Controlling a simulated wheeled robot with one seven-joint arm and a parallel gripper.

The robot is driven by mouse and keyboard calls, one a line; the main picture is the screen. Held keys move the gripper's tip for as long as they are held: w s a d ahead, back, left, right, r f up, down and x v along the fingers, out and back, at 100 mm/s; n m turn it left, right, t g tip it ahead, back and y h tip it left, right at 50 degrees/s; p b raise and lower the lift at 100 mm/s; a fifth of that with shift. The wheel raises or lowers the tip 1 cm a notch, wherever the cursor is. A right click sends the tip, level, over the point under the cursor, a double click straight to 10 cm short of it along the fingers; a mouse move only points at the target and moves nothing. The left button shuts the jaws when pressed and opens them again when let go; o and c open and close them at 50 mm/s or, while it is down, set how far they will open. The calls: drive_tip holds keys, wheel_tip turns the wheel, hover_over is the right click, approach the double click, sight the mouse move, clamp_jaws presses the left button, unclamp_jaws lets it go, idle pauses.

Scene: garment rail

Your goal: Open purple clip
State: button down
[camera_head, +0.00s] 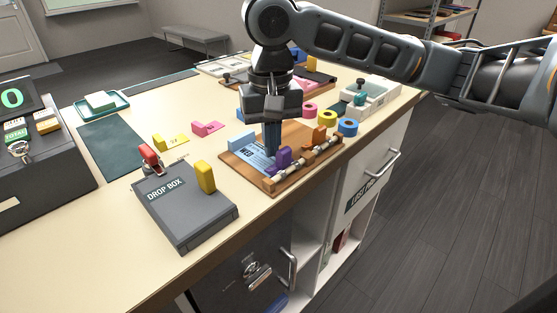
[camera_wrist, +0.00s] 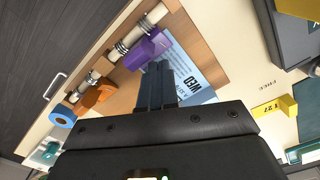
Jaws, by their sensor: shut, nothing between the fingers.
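The purple clip (camera_head: 280,158) sits at the rail along the front edge of a wooden board, with its block reaching over the board near a blue card (camera_head: 254,155). In the wrist view the purple clip (camera_wrist: 146,51) lies just beyond my fingertips. My gripper (camera_head: 272,153) points down over the board with its fingers shut and nothing between them. In the wrist view my gripper (camera_wrist: 159,68) has its tips right beside the clip, over the blue card (camera_wrist: 192,72). I cannot tell whether they touch the clip. The fingers hide part of the card.
An orange clip (camera_head: 319,136) shares the rail on the wooden board (camera_head: 234,157). Pink, yellow and blue rings stand behind it. A grey drop box (camera_head: 185,208) with a yellow block (camera_head: 206,177) is at the front left. The table's front edge lies close to the board.

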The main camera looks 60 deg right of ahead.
sight(287, 151)
drive_tip(key=shift+s+a+f, duration=0.1)
drive_tip(key=shift+s+a, duration=0.1)
drive_tip(key=shift+s, duration=0.4)
drive_tip(key=shift+s+a+f, duration=0.1)
drive_tip(key=shift+s+a, duration=0.1)
drive_tip(key=shift+s, duration=0.45)
drive_tip(key=shift+s+a+f, duration=0.1)
drive_tip(key=shift+s+a, duration=0.1)
drive_tip(key=shift+s, duration=0.4)
drive_tip(key=shift+s+a+p, duration=0.15)
drive_tip(key=shift+s, duration=0.45)
drive_tip(key=shift+s+a+p, duration=0.15)
drive_tip(key=shift+s, duration=0.4)
wheel_tip(287, 151, up, 10)
drive_tip(key=p, duration=0.9)
drive_tip(key=shift+s+f, duration=0.2)
drive_tip(key=shift+s, duration=0.1)
drive_tip(key=shift+w+a, duration=0.1)
drive_tip(key=shift+a, duration=0.05)
